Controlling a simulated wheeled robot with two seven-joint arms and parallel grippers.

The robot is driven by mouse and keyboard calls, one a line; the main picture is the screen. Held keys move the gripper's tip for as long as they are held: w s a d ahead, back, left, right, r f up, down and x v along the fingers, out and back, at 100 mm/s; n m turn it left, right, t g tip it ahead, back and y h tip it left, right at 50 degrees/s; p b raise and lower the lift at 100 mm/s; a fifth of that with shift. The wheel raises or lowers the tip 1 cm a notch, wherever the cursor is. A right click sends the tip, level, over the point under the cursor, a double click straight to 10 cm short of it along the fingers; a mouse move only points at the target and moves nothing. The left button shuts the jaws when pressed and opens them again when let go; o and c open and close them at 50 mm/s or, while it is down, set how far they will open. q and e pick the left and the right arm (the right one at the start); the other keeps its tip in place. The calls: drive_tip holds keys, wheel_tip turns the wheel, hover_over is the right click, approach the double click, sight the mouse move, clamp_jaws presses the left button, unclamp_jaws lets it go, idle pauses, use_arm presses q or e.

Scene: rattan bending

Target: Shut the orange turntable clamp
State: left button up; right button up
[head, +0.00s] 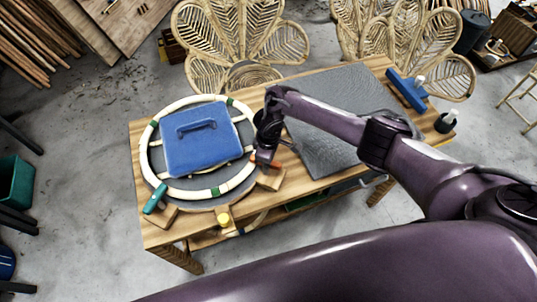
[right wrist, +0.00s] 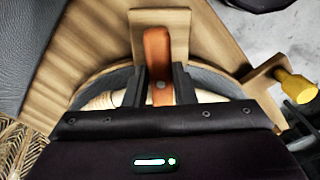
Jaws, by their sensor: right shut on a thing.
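The orange turntable clamp (head: 264,162) sits on a wooden block (head: 270,179) at the right edge of the round turntable (head: 205,205). In the right wrist view its orange lever (right wrist: 157,60) stands between my fingers, over a wooden block (right wrist: 178,20). My right gripper (head: 268,153) is shut on this lever, and it also shows in the right wrist view (right wrist: 160,82). The gripper hides part of the clamp in the head view. My left gripper is not in view.
A blue case (head: 200,140) lies inside the cream rattan ring (head: 150,165) on the turntable. A teal clamp (head: 155,198) and a yellow knob (head: 223,219) sit at its near edge. A grey mat (head: 325,150) covers the table's right part. Rattan chairs (head: 245,40) stand behind.

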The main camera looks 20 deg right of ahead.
drive_tip(key=shift+m+p, duration=0.3)
drive_tip(key=shift+m, duration=0.2)
drive_tip(key=o, duration=1)
drive_tip(key=shift+r, duration=0.1)
drive_tip(key=shift+a+r, duration=0.1)
drive_tip(key=shift+r, duration=0.25)
wheel_tip(320, 180, up, 7)
drive_tip(key=shift+b, duration=0.4)
